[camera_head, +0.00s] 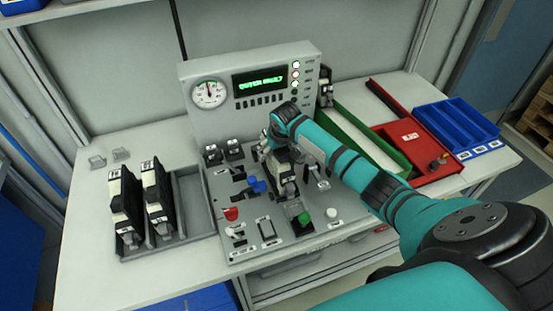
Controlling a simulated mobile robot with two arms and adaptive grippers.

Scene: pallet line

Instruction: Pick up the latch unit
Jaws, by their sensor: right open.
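Two black upright units with pale label tops stand in the grey tray (196,200) at the left. They are the left unit (122,205) and the right unit (158,200), and they look like latch units. My right gripper (280,176) is open over the middle of the test panel (215,185). Dark and pale parts show directly beneath it. I cannot tell whether a latch unit stands there, as the gripper and wrist hide much of that spot. My left gripper is out of view.
The panel's back carries a round gauge (208,93) and a green-lit display (259,83). Switches and buttons surround the gripper. A green tray (375,143), a red tray (440,153) and a blue bin (455,125) lie at right. Bare bench shows at front left.

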